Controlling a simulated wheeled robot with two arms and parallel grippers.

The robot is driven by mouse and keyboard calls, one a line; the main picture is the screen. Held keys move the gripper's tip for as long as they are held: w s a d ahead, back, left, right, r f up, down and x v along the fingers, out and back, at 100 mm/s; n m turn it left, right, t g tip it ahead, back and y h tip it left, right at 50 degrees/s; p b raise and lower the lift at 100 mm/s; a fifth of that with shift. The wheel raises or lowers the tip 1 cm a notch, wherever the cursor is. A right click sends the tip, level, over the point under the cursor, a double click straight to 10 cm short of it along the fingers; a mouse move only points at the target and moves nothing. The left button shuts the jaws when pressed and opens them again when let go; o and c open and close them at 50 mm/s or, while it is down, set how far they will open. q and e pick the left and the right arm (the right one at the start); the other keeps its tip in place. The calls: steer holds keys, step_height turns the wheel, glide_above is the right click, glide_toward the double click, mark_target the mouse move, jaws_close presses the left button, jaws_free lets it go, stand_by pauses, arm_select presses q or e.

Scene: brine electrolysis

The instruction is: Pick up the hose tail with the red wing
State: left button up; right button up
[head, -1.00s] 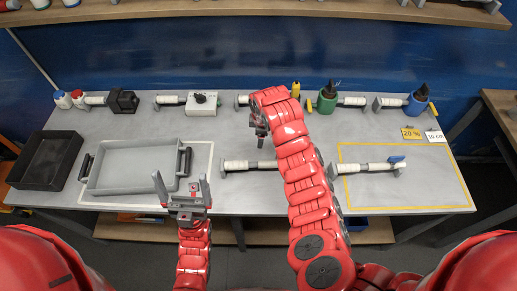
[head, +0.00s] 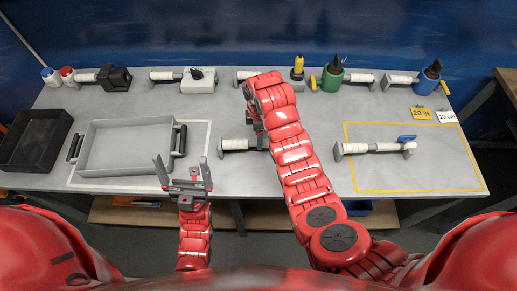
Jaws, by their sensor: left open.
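No red wing shows clearly. A white hose piece with a grey end (head: 234,145) lies on the bench in the middle, its right part hidden behind my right arm. Another white hose piece (head: 372,148) with a blue wing (head: 406,139) lies inside the yellow outline at right. My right gripper (head: 258,130) points down by the right part of the middle piece; its jaws are mostly hidden, and I cannot tell whether it touches the piece. My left gripper (head: 182,168) is open and empty, its fingers apart in front of the grey tray.
A grey tray (head: 88,146) with dark handles sits at left, beside a black tray (head: 12,160). Along the back stand a black box (head: 116,79), a white box (head: 199,82), a green holder (head: 331,79) and a blue holder (head: 427,84). The bench front between tray and yellow outline is mostly clear.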

steer(key=shift+f, duration=1.05)
step_height(320, 180, down, 2)
steer(key=shift+f+p, duration=0.15)
steer(key=shift+p, duration=0.85)
steer(key=shift+a+f, duration=0.1)
steer(key=shift+f, duration=0.35)
jaws_close()
